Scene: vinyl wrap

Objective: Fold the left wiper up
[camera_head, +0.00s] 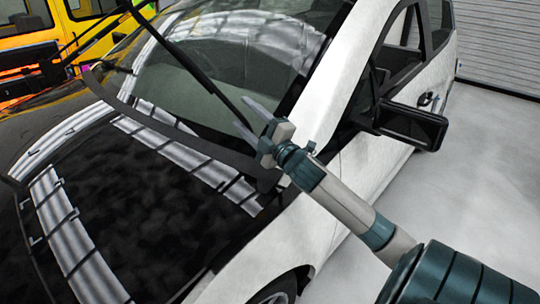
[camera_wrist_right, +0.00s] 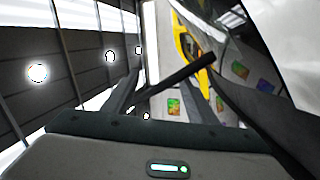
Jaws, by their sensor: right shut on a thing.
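The wiper (camera_head: 190,66) is a long thin black bar. In the head view it runs from the top left, across the windshield, down to my right gripper. My right gripper (camera_head: 251,120) is shut on the wiper's lower right end, above the windshield's lower right corner. In the right wrist view a dark bar (camera_wrist_right: 178,82) lies slantwise between the gripper's fingers. I cannot tell how far the wiper stands off the glass. My left gripper is not in view.
The white car's black hood (camera_head: 120,200) fills the lower left. The side mirror (camera_head: 412,124) sticks out right of my right arm. A yellow vehicle (camera_head: 30,20) stands behind at the top left. The floor (camera_head: 480,170) right of the car is clear.

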